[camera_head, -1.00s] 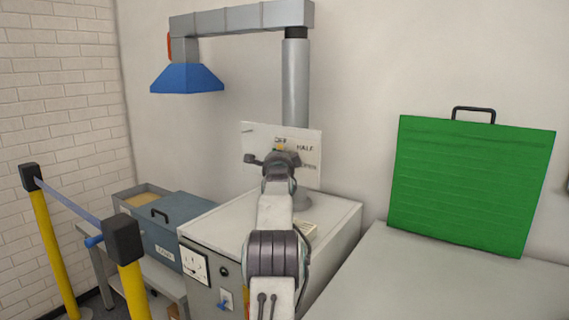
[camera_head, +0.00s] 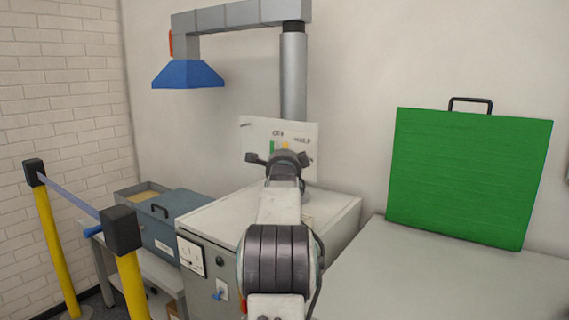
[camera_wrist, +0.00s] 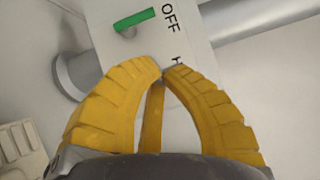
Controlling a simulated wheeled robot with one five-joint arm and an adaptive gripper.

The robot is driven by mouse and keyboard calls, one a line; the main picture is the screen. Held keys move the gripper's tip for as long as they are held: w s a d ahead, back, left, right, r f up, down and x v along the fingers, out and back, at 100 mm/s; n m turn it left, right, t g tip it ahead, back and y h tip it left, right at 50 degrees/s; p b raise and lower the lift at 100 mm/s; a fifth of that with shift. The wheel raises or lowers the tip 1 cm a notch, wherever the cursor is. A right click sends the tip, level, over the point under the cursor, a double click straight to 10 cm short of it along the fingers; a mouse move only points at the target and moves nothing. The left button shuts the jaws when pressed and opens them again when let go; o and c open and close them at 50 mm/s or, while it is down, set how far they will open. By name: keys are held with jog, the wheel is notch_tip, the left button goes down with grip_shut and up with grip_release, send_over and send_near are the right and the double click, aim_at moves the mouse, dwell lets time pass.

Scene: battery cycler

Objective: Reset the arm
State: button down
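My arm stretches forward from the bottom of the head view, over the grey cabinet (camera_head: 225,222), to my gripper (camera_head: 284,157) in front of a white sign (camera_head: 307,158) on the duct pipe. In the wrist view my gripper (camera_wrist: 164,67) has its two yellow fingers brought together at the tips. A narrow yellow bar (camera_wrist: 152,115) shows between the fingers; I cannot tell whether it is on the sign. I see nothing clearly held. The sign (camera_wrist: 195,45) shows "OFF" with a green bar (camera_wrist: 135,18) beside it; the fingers hide much of the rest.
A grey vertical duct (camera_head: 293,80) rises behind the sign to a blue hood (camera_head: 188,75). A green case (camera_head: 468,178) stands on the light bench (camera_head: 440,275) at right. Yellow barrier posts (camera_head: 55,240) and a blue-grey box (camera_head: 180,220) are at left. The bench top is clear.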

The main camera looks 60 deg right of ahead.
jog(key=v, duration=0.3)
jog(key=shift+s+a+r+b, duration=0.1)
jog(key=shift+s+a+b, duration=0.1)
jog(key=shift+b, duration=0.15)
jog(key=shift+w, duration=0.15)
